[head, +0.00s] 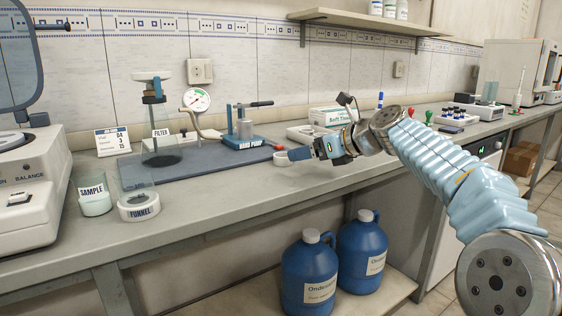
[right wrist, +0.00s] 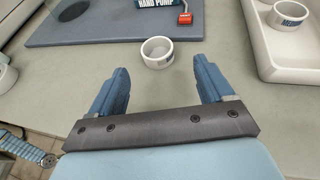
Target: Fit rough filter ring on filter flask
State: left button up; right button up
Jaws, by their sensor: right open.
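A small white ring (right wrist: 157,54) with dark lettering, too small to read, stands on the bench just beyond the fingertips in the right wrist view. In the head view the ring (head: 281,159) shows beside the front right corner of the blue mat. My right gripper (head: 300,153) is open and empty, low over the bench. In the right wrist view its fingers (right wrist: 161,70) point at the ring, one to each side. The filter flask (head: 162,135), labelled FILTER, stands upright on the mat with a stopper and white funnel top. My left gripper is not in view.
The blue mat (right wrist: 110,32) also holds a gauge (head: 196,100) and a hand pump (head: 244,126). A white tray (right wrist: 262,60) with another labelled ring (right wrist: 287,14) lies right of the gripper. A FUNNEL holder (head: 138,207) and SAMPLE beaker (head: 94,195) stand at left.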

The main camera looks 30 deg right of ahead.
aim_at(287, 163)
jog(key=x, duration=0.7)
jog(key=shift+w+a+r, duration=0.1)
jog(key=shift+w+a, duration=0.05)
jog(key=shift+a, duration=0.15)
jog(key=c, duration=1.2)
